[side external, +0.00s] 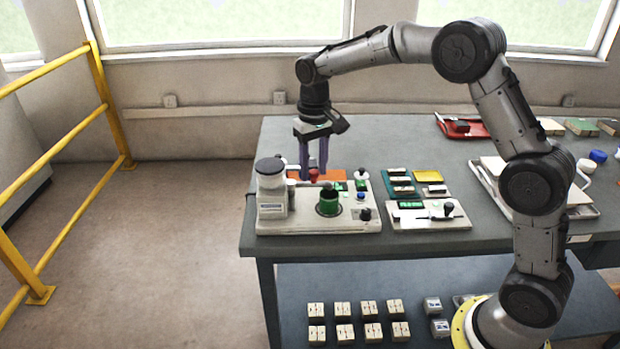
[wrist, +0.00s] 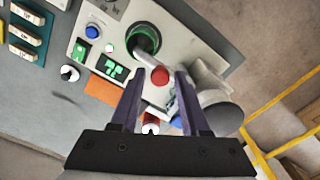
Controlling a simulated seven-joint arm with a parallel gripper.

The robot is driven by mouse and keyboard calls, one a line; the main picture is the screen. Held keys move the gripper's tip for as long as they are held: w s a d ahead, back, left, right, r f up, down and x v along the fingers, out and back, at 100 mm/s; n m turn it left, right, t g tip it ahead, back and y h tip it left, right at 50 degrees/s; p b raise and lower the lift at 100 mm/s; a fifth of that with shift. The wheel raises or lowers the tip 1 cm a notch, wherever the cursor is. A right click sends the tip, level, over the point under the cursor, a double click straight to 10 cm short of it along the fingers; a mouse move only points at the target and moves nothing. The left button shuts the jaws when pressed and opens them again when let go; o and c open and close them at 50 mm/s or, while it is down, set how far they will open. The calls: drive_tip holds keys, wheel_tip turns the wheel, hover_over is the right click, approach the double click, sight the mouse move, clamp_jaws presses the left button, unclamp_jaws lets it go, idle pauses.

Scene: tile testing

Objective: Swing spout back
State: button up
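A pale machine (side external: 345,222) stands on the table's left part, with a grey-lidded canister (side external: 268,165) at its left end. A dark green cup (side external: 328,203) sits on the machine; it also shows in the wrist view (wrist: 144,42). A pale bar, seemingly the spout (wrist: 207,76), lies between canister and cup in the wrist view. A red knob (wrist: 160,77) shows between my fingertips there. My gripper (side external: 316,174) points down behind the cup. Its fingers are apart, one on each side of the knob in the picture; contact is not visible.
An orange mat (wrist: 101,88) lies behind the machine. To its right are a teal tray (side external: 401,185) of small blocks, a yellow tile (side external: 427,175) and a pale device (side external: 428,215). A red tray (side external: 462,127) is farther back. The table's back left is clear.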

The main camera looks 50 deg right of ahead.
clamp_jaws()
drive_tip(key=shift+s+a, duration=0.4)
drive_tip(key=shift+a, duration=0.35)
drive_tip(key=shift+s+a, duration=0.25)
drive_tip(key=shift+a, duration=0.4)
idle(0.4)
